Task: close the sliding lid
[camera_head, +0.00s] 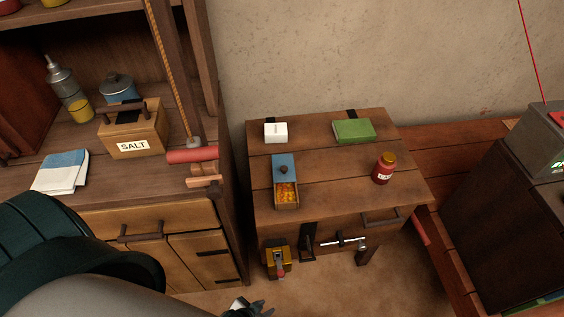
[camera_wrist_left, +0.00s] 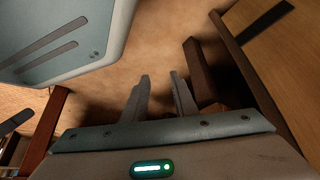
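A small wooden box with a blue sliding lid (camera_head: 284,165) stands on the wooden table (camera_head: 335,187). The lid has a dark round knob and covers the far part of the box. The near part of the box (camera_head: 287,206) is uncovered and shows orange contents (camera_head: 285,192). My left gripper (camera_head: 250,306) shows only partly at the bottom edge of the head view, low and well apart from the box. In the left wrist view, my left gripper (camera_wrist_left: 159,80) has its two fingers apart with nothing between them. My right gripper is not in view.
A red jar (camera_head: 383,169), a green block (camera_head: 354,130) and a white box (camera_head: 276,132) share the tabletop. A clamp (camera_head: 343,241) and a handle (camera_head: 381,217) are on the table's front. A cabinet with a salt box (camera_head: 133,137) stands at left.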

